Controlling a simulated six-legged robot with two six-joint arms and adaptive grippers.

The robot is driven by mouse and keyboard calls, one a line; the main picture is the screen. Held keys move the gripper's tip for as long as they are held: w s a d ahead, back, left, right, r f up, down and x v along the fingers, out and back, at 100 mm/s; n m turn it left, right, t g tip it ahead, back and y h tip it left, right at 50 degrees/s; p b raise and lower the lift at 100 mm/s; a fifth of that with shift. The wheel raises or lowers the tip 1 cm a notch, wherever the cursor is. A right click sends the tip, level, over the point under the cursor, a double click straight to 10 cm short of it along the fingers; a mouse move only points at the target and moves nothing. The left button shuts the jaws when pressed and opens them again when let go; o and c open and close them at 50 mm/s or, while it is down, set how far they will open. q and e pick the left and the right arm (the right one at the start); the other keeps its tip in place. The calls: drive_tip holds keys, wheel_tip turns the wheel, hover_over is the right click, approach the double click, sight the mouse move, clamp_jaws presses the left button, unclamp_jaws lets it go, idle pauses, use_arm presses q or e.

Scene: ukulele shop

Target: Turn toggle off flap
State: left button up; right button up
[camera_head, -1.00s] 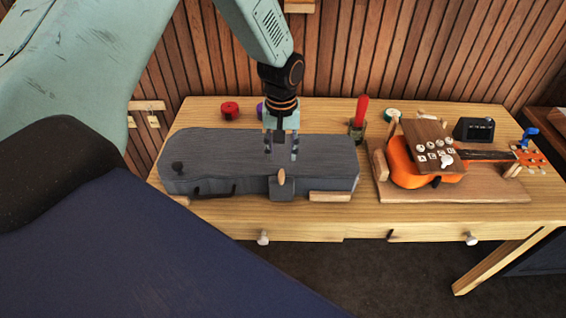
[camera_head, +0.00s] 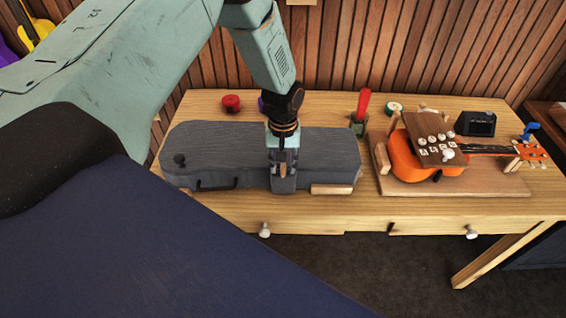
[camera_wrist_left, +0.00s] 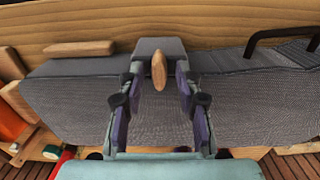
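A dark grey ukulele case (camera_head: 225,150) lies on the wooden table. A grey flap (camera_head: 284,186) hangs over its front edge, with a wooden oval toggle (camera_head: 283,171) on it. In the left wrist view the toggle (camera_wrist_left: 158,71) stands lengthwise on the flap (camera_wrist_left: 147,45). My left gripper (camera_head: 283,166) points down at the case's front edge. In the wrist view my left gripper (camera_wrist_left: 160,82) is open, its fingers on either side of the toggle with gaps. Contact with the case or flap cannot be told. My right gripper is not in view.
An orange ukulele (camera_head: 403,166) lies on a wooden stand (camera_head: 470,184) to the right. A red-handled tool (camera_head: 363,103) and a red round item (camera_head: 231,103) stand behind the case. A black handle (camera_head: 217,186) is on the case's front.

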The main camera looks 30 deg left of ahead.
use_arm(q)
drive_tip(key=shift+w+d, duration=0.15)
drive_tip(key=shift+c, duration=1.4)
drive_tip(key=shift+a, duration=0.2)
clamp_jaws()
drive_tip(key=shift+m, duration=0.3)
drive_tip(key=m+b, duration=0.1)
drive_tip(key=m, duration=0.5)
drive_tip(key=m+b, duration=0.1)
drive_tip(key=m, duration=0.5)
drive_tip(key=m+b, duration=0.1)
drive_tip(key=m, duration=0.4)
drive_tip(key=shift+m, duration=0.4)
